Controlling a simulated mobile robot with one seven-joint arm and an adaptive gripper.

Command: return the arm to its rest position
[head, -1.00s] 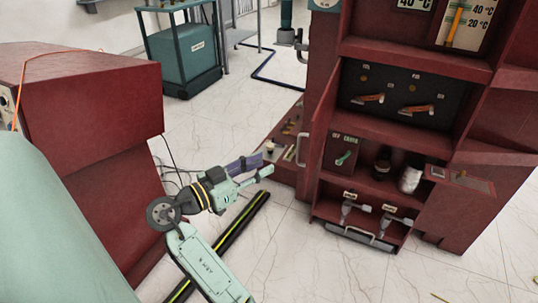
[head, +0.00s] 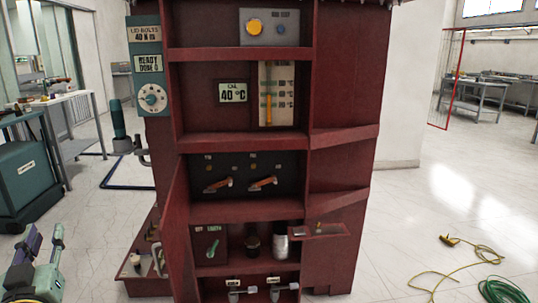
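My gripper (head: 43,240) is at the lower left edge of the head view. It points up in the picture, with one purple finger and one pale green finger standing apart. I see nothing held between them. Only the end of my arm shows; the rest is out of view below. The gripper is left of the red cabinet and apart from it in the picture.
A tall red cabinet (head: 340,95) with shelves, levers and gauges stands in the middle. A low red tray (head: 140,285) is at its left foot. Yellow and green hoses (head: 490,255) lie at right. Open floor surrounds the cabinet.

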